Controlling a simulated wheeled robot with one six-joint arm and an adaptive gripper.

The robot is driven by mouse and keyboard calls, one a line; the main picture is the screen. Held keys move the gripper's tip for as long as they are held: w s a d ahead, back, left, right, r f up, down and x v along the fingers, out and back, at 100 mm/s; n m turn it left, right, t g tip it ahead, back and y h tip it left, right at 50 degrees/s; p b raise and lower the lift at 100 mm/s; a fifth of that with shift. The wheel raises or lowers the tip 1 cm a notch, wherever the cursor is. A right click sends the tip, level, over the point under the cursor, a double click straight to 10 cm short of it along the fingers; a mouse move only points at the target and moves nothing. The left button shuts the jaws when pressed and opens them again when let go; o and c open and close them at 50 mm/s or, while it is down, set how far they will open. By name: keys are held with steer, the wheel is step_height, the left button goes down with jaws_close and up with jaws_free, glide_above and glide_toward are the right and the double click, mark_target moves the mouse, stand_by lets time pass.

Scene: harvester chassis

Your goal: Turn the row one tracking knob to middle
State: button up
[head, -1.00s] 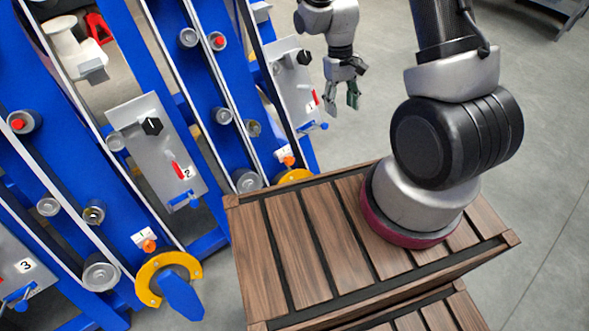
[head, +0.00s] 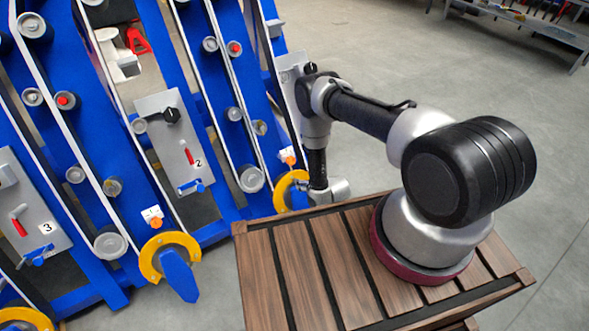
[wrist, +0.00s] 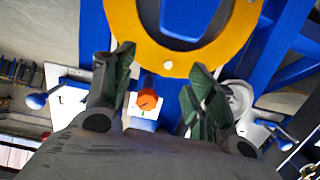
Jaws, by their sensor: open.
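The row one panel (head: 286,78) is a grey plate at the right of the blue chassis in the head view, mostly hidden by my arm. A black knob (head: 310,68) shows at its top. An orange knob (head: 291,161) with a white label sits lower down, above a yellow ring (head: 283,190). In the wrist view an orange knob (wrist: 147,99) with a white plate lies between the fingers in the picture, apart from both. I cannot tell which way it points. My gripper (wrist: 160,65) is open and empty; its fingers are mostly hidden in the head view.
A yellow ring (wrist: 185,62) and blue frame fill the top of the wrist view. Panel two (head: 175,140) and panel three (head: 30,205) stand to the left. The slatted wooden top (head: 285,270) lies under my arm. Open floor is at right.

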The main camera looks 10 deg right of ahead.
mark_target(292, 162)
steer(key=w+a+r+t+y, duration=0.1)
steer(key=w+r+t, duration=0.2)
steer(key=r, duration=0.2)
steer(key=x, duration=0.8)
steer(key=shift+w+r, duration=0.1)
steer(key=shift+r, duration=0.2)
steer(key=c, duration=1)
